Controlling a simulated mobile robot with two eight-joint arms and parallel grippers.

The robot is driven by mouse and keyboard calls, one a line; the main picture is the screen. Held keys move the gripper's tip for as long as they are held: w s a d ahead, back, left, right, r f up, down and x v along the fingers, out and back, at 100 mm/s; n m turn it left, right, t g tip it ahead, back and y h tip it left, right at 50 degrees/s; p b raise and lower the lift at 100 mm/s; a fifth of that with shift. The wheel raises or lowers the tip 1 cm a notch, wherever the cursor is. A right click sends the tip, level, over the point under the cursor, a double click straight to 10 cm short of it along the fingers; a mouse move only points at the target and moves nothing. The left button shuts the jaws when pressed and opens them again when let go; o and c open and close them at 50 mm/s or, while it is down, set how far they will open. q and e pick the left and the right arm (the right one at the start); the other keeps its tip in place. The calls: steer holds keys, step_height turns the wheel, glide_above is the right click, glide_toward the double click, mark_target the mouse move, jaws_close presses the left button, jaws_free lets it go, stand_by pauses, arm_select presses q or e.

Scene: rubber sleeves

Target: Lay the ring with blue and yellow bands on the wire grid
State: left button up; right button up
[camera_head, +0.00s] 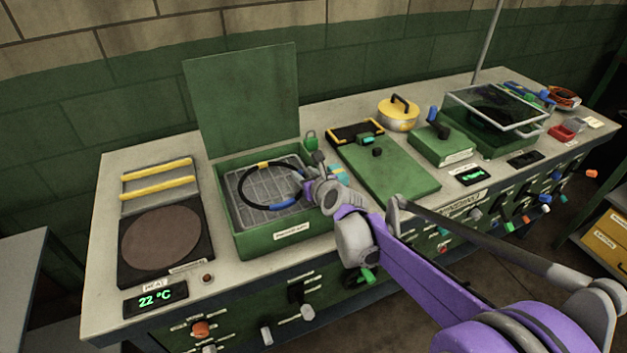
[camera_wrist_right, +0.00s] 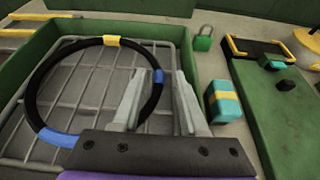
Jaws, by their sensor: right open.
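The ring (camera_head: 241,188) is black with blue and yellow bands. It is inside the green box, over the wire grid (camera_wrist_right: 90,85), and looks flat on it or very close to it. In the right wrist view the ring (camera_wrist_right: 111,41) shows almost whole, with a yellow band at the far side and blue bands at the right and near left. My right gripper (camera_wrist_right: 160,80) is open, with the ring's right side between its fingers and no clear grip on it. In the head view my right gripper (camera_head: 306,178) is at the box's right side. My left gripper is out of view.
The green box (camera_head: 268,246) has its lid (camera_head: 243,100) raised at the back. A green padlock (camera_wrist_right: 203,39) and a teal block with a yellow band (camera_wrist_right: 223,101) stand right of the box. A hot plate (camera_head: 160,238) is to the left, a green board (camera_head: 390,175) to the right.

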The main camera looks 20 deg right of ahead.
steer(key=v, duration=1)
steer(key=shift+s+r+p, duration=0.2)
steer(key=shift+s+p, duration=0.15)
steer(key=shift+o, duration=0.3)
